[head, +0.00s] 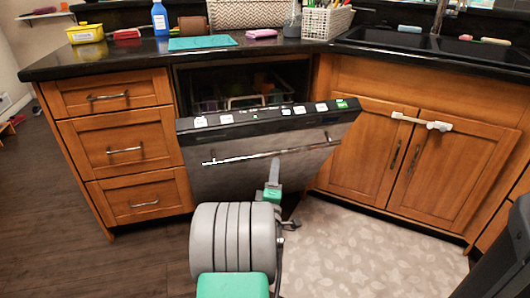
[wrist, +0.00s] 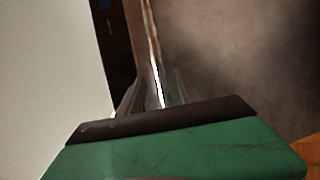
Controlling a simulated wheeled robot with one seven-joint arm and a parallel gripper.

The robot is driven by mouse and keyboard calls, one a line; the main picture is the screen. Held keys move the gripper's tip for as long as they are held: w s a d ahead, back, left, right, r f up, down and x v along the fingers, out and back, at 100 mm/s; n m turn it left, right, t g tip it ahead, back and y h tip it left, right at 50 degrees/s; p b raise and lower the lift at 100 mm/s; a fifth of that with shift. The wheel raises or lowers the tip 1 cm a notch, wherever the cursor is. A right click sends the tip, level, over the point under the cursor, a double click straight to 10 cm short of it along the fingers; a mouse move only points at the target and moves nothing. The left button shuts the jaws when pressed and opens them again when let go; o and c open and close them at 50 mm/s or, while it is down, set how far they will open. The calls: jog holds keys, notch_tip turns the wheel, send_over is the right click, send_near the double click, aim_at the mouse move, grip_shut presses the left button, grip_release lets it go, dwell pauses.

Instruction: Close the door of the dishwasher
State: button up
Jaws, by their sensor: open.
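The dishwasher door (head: 230,178) is partly open. It tilts outward from the counter, with its top control strip (head: 262,118) facing up and its grey outer face toward me. A long metal handle (head: 250,157) runs across that face. My gripper (head: 274,170) is in front of the outer face, with its tips just below the handle's middle. In the wrist view the grey door face (wrist: 240,55) fills the right, and a bright bar like the handle (wrist: 153,45) runs up from the open fingers (wrist: 150,98).
The dishwasher's opening (head: 240,80) shows a rack with dishes behind the door. Drawers (head: 125,150) stand left and a cabinet (head: 420,165) with a white latch stands right. A patterned mat (head: 370,250) covers the floor at right. The counter above holds several items.

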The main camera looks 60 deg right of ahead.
aim_at(277, 155)
jog(key=p+x, duration=0.3)
jog(key=x, duration=0.3)
jog(key=shift+s+d+r, duration=0.15)
jog(key=shift+d+r, duration=0.05)
jog(key=shift+w+d+p, duration=0.25)
jog(key=shift+d+p, duration=0.2)
jog(key=shift+d, duration=0.1)
jog(key=shift+c, duration=0.4)
grip_shut()
dwell(0.4)
